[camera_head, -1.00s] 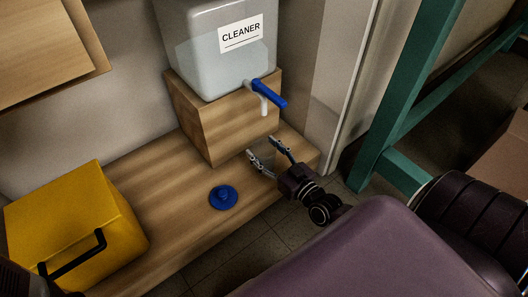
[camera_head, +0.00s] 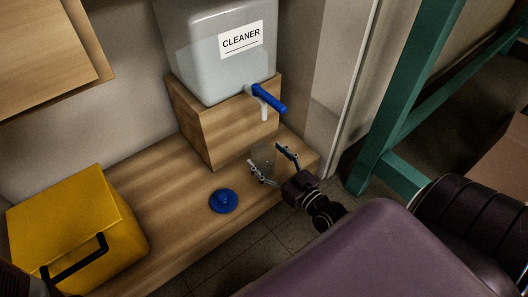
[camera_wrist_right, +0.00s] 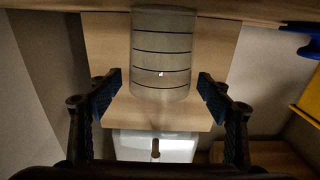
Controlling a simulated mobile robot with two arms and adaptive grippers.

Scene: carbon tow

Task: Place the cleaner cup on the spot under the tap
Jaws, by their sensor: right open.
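The cleaner cup (camera_head: 264,157) is a clear cup with dark ring lines. It appears to stand upright on the wooden shelf below the tap, in front of the wooden block. It also fills the upper middle of the right wrist view (camera_wrist_right: 162,45), which looks upside down. The tap (camera_head: 267,97) has a blue lever and a white spout above the cup. My right gripper (camera_head: 264,155) is open, its fingers on both sides of the cup with gaps in the wrist view (camera_wrist_right: 159,78). The spot under the cup is hidden. My left gripper is not in view.
The cleaner tank (camera_head: 215,60) sits on a wooden block (camera_head: 215,130). A blue lid-like disc (camera_head: 223,202) lies on the shelf (camera_head: 170,190) left of the cup. A yellow box (camera_head: 75,220) with a black handle stands farther left. A green frame (camera_head: 400,110) is at right.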

